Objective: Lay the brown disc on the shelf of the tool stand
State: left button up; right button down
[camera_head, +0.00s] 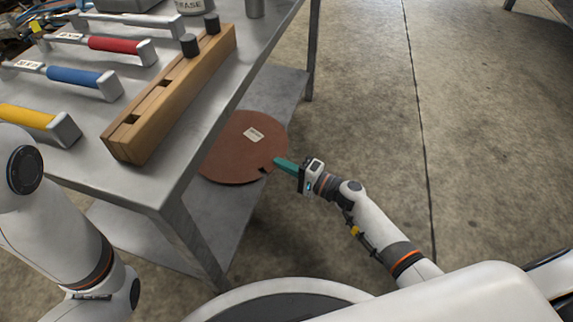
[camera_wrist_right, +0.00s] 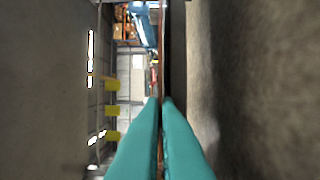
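The brown disc (camera_head: 225,160) is flat and round, with a pale label on top and a small dark notch near its right edge. It lies roughly level at the lower shelf (camera_head: 210,215) of the tool stand, slightly past the shelf's right edge. The tabletop hides its left part. I cannot tell whether it touches the shelf. My right gripper (camera_head: 279,162) has its teal fingers closed on the disc's near right edge. In the right wrist view the fingers (camera_wrist_right: 161,100) nearly meet around the disc's thin edge-on strip. My left gripper is out of view; only its arm shows.
The metal tabletop (camera_head: 185,118) stands above the shelf, with a wooden block (camera_head: 170,95) and several tools with coloured handles (camera_head: 85,77). Table legs (camera_head: 187,245) bound the shelf. The concrete floor (camera_head: 490,140) to the right is clear.

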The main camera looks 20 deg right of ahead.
jog(key=c, duration=1.6)
grip_release()
jog(key=shift+s, duration=0.1)
jog(key=p+v, duration=0.4)
jog(key=v, duration=0.8)
